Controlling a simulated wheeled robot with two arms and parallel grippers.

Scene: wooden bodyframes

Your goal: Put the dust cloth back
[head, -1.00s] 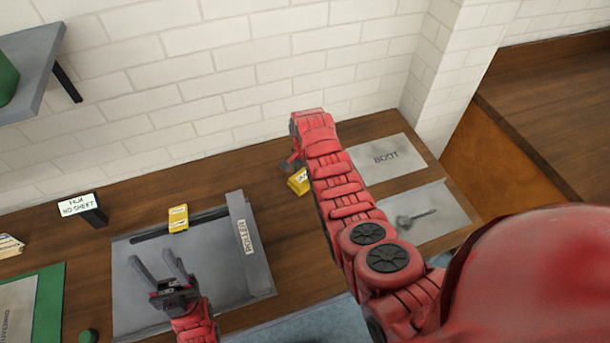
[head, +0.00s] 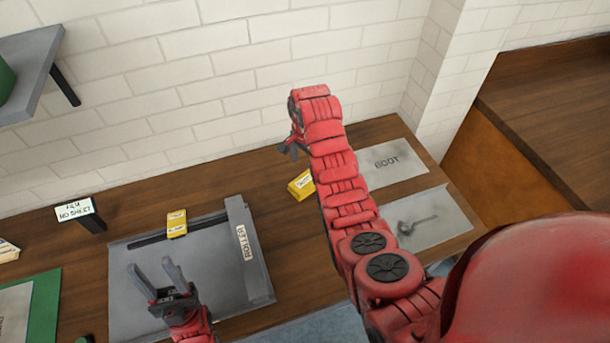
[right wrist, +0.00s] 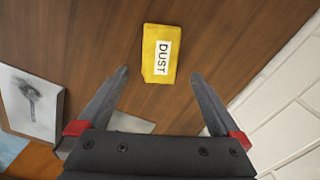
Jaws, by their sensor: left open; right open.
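The dust cloth is a yellow folded cloth with a white label reading DUST (right wrist: 161,56). In the head view the yellow cloth (head: 300,185) lies on the wooden bench, left of my right arm and partly behind it. My right gripper (right wrist: 160,82) is open and empty, with the cloth ahead of and between its fingertips, apart from them. In the head view my right gripper (head: 290,148) is small, above the bench near the wall. My left gripper (head: 155,275) is open and empty above a grey tray marked ROLLER (head: 200,262).
Another yellow labelled block (head: 177,222) lies at the tray's back edge. Grey plates marked BOOT (head: 400,170) and with a key-like drawing (head: 440,230) lie at the right. A small sign (head: 75,210) stands at the left. A white brick wall (head: 200,100) runs behind.

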